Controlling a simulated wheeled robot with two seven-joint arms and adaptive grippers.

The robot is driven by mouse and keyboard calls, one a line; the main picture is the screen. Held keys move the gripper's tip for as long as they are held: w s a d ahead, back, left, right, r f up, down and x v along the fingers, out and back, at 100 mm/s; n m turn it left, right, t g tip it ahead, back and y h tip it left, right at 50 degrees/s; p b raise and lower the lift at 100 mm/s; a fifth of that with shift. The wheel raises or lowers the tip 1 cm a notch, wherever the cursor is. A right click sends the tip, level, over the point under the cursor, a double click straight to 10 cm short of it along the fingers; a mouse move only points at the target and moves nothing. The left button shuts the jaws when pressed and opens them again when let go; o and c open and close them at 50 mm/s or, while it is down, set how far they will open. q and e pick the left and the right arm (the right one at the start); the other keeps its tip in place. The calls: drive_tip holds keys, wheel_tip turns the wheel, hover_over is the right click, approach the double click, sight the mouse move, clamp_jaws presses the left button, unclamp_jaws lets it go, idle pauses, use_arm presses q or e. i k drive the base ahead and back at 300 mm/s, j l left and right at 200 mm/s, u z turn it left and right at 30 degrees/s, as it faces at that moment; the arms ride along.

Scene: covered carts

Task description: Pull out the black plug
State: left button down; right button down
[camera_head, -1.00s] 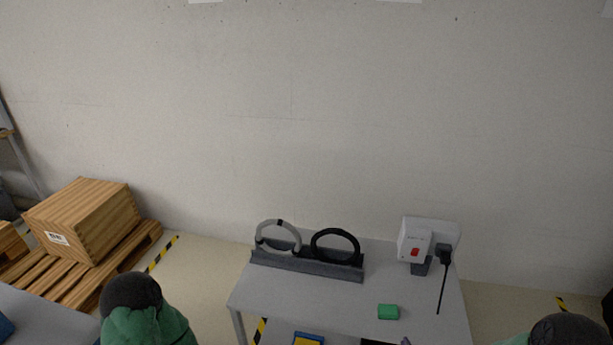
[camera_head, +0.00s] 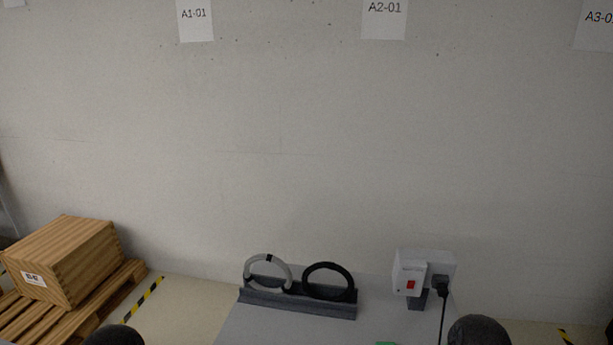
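The black plug (camera_head: 440,285) sits in the right part of a white socket box (camera_head: 411,273) at the back right of a grey table (camera_head: 265,326). Its black cord hangs down from it toward the lower edge of the picture. A red switch shows on the box to the left of the plug. Dark rounded parts of my arms show at the bottom left and bottom right. The right one is close to the cord in the picture. Neither of my grippers is in view.
A grey rack (camera_head: 297,302) on the table holds a grey ring (camera_head: 247,272) and a black ring (camera_head: 307,275). A green block (camera_head: 386,343) is cut off at the lower edge. A wooden crate (camera_head: 72,262) on a pallet stands at the left. A wall rises behind the table.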

sight(442, 289)
drive_tip(key=z, duration=0.4)
drive_tip(key=i+z, duration=0.1)
drive_tip(key=z, duration=0.3)
drive_tip(key=i+z, duration=0.1)
drive_tip(key=z, duration=0.65)
drive_tip(key=i, duration=0.05)
